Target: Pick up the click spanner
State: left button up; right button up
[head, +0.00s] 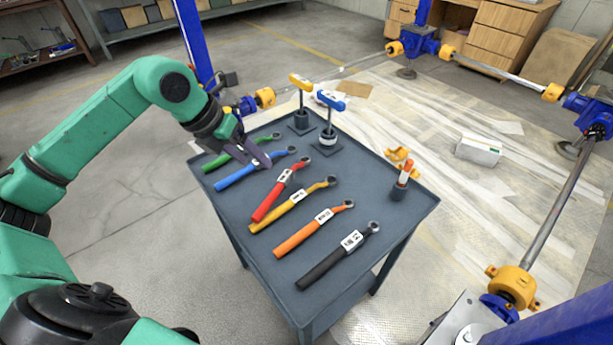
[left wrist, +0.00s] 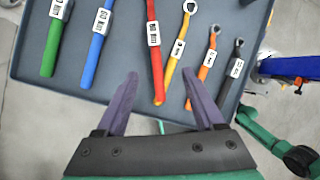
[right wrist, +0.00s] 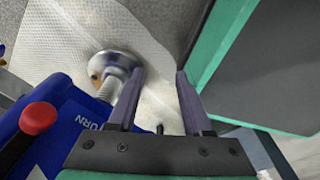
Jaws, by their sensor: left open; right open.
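Several spanners lie side by side on the grey table: green (head: 240,152), blue (head: 236,178), red (head: 271,202), yellow (head: 275,217), orange (head: 298,239) and black (head: 325,269). Each has a white label; I cannot tell from these which is the click spanner. My left gripper (head: 262,160) is open and empty over the green and blue spanners in the head view. In the left wrist view its fingers (left wrist: 160,80) stand apart near the red spanner's handle end (left wrist: 157,88). My right gripper (right wrist: 160,78) is open and empty, away from the spanners, with floor sheeting beyond it.
On the table (head: 230,205) stand a yellow-handled tool (head: 301,101), a blue-handled tool (head: 329,120) and an orange-topped tool (head: 402,180). Blue and yellow screw jacks (head: 514,287) with shafts surround the sheeted floor. A white box (head: 479,149) lies there. The table's right part is mostly clear.

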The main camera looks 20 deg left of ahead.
pick_arm(q)
jog(key=p, duration=0.2)
send_near(278, 186)
jog(key=x, duration=0.2)
jog(key=shift+w+d+f, duration=0.2)
jog(key=shift+d, duration=0.15)
jog(key=x, duration=0.7)
jog(key=shift+s+a, duration=0.1)
jog(key=shift+a, duration=0.15)
jog(key=shift+f, duration=0.35)
grip_shut()
pick_arm(e)
jog(key=r, duration=0.1)
jog(key=s+r, duration=0.1)
jog(key=shift+a+r, duration=0.15)
jog(key=shift+r, duration=0.2)
pick_arm(q)
jog(key=shift+r, duration=0.15)
pick_arm(e)
jog(key=shift+a, duration=0.15)
